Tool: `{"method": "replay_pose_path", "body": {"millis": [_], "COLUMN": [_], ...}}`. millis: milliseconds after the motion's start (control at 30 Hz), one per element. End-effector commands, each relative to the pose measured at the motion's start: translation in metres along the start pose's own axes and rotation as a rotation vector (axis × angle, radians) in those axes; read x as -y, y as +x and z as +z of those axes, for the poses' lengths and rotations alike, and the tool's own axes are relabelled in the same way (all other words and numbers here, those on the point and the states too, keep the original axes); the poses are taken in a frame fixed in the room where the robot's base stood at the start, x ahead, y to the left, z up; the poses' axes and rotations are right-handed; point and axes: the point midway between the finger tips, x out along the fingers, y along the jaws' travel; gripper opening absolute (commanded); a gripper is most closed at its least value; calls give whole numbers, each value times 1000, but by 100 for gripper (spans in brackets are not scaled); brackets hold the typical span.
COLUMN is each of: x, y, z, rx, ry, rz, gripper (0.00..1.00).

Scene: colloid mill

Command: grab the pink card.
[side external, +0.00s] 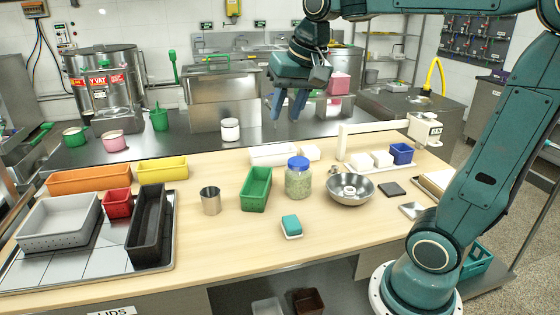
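I cannot make out a pink card anywhere in this view. Pink things that do show are a pink block (340,83) behind my gripper on the back counter and a pink tub (113,141) at the back left. My gripper (287,105) hangs high over the back of the work area, pointing down. Its two blue fingers are apart with nothing visible between them. A flat dark square (391,189) and a flat light grey square (411,211) lie on the right of the wooden table (340,232).
A glass jar with a blue lid (298,180), a steel bowl (350,190), a green bin (256,188) and a steel cup (210,200) stand mid-table. A teal sponge (291,224) sits in a white dish. Several bins crowd the left. The front centre is clear.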

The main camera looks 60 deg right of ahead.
Motion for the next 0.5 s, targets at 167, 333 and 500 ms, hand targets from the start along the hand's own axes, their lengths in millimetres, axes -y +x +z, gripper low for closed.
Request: {"method": "replay_pose_path", "body": {"millis": [167,333,500], "x": [0,-5,-14], "y": [12,27,47], "z": [-46,-87,-126], "rx": [24,42,58], "ry": [160,313,464], "rz": [33,63,94], "gripper": [32,32,32]}}
